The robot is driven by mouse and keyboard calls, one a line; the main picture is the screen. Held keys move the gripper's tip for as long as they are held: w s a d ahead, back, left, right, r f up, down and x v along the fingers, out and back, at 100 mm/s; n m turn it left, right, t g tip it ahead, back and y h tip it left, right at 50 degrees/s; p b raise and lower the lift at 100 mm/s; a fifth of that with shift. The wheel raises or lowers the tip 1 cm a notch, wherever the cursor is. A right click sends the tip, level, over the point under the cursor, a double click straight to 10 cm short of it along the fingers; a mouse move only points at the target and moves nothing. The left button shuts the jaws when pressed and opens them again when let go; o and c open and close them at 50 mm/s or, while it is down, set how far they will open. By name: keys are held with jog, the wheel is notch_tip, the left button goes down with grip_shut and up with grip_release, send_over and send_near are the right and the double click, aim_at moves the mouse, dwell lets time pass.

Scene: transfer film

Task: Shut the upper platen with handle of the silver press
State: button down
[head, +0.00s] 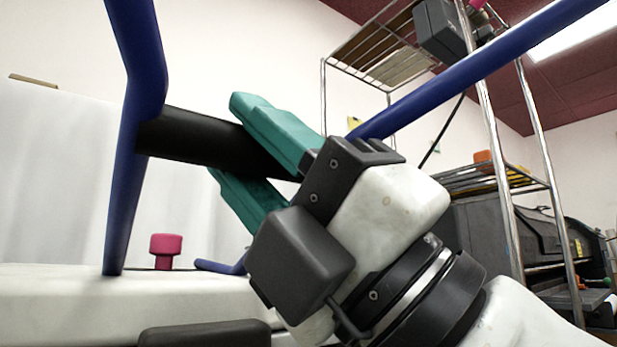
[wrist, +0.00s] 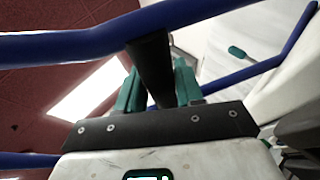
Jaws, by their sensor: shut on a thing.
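A black bar-shaped handle (head: 185,138) runs from a blue tube frame (head: 145,80) toward my gripper. My gripper (head: 232,140) has its teal fingers shut around this handle, one above and one below it. In the wrist view the handle (wrist: 150,62) passes between the two teal fingers (wrist: 158,88) and meets a blue bar (wrist: 80,44). A pale body (head: 110,305) lies low at the left, below the blue frame; it looks white rather than silver. I cannot clearly make out the upper platen or how far open it is.
A magenta knob (head: 165,248) stands on the pale body. A long blue bar (head: 470,75) slants up to the right, close behind my gripper. A wire shelf rack (head: 500,180) with dark cases stands at the right. A pale wall is behind.

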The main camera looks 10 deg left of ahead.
jog(key=shift+a+f, duration=0.15)
jog(key=shift+f, duration=0.25)
jog(key=c, duration=1.1)
grip_release()
jog(key=o, duration=0.3)
jog(key=shift+r, duration=0.15)
jog(key=w+v, duration=0.1)
jog(key=v, duration=0.9)
jog(key=shift+s+d+f, duration=0.3)
jog(key=shift+s+d, duration=0.05)
jog(key=shift+s, duration=0.1)
